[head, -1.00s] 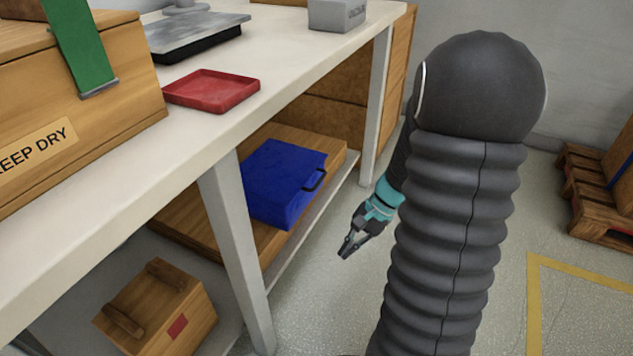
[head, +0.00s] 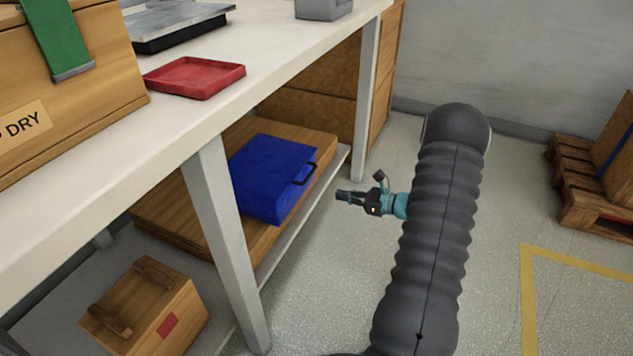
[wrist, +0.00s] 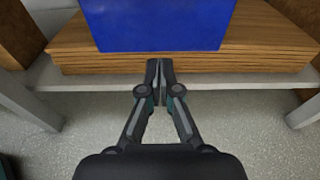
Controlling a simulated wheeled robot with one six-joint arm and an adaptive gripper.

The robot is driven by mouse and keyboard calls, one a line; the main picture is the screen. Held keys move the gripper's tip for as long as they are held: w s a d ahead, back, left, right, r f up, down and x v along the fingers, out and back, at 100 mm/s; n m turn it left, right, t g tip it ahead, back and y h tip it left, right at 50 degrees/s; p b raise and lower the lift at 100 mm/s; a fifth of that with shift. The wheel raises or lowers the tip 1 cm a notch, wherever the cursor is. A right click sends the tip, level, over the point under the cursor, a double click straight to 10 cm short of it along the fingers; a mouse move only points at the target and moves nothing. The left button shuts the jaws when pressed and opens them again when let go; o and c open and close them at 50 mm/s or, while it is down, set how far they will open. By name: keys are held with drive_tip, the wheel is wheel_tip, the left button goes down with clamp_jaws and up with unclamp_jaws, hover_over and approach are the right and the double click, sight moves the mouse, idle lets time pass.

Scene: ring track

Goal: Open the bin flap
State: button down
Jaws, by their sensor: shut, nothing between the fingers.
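The blue bin (head: 268,178) sits on a stack of wooden boards on the shelf under the workbench. A dark handle (head: 305,174) shows on its right-hand face in the head view. In the wrist view the blue bin (wrist: 160,24) is at the top, seen only in part, and its handle is not in view. My gripper (head: 340,195) is to the right of the bin, apart from it, over the aisle. In the wrist view my gripper (wrist: 159,66) is shut and empty, its tips pointing toward the boards' front edge below the bin.
The bench leg (head: 225,240) stands left of the bin and another leg (head: 366,100) stands behind. A wooden crate (head: 145,310) sits on the lower left. A red tray (head: 195,77) lies on the benchtop. A pallet (head: 585,190) stands far right. The floor between is clear.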

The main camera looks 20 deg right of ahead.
drive_tip(key=x, duration=0.9)
drive_tip(key=shift+w+a+r+b, duration=0.1)
drive_tip(key=shift+a+b, duration=0.3)
drive_tip(key=shift+d+r, duration=0.15)
drive_tip(key=shift+r, duration=1.85)
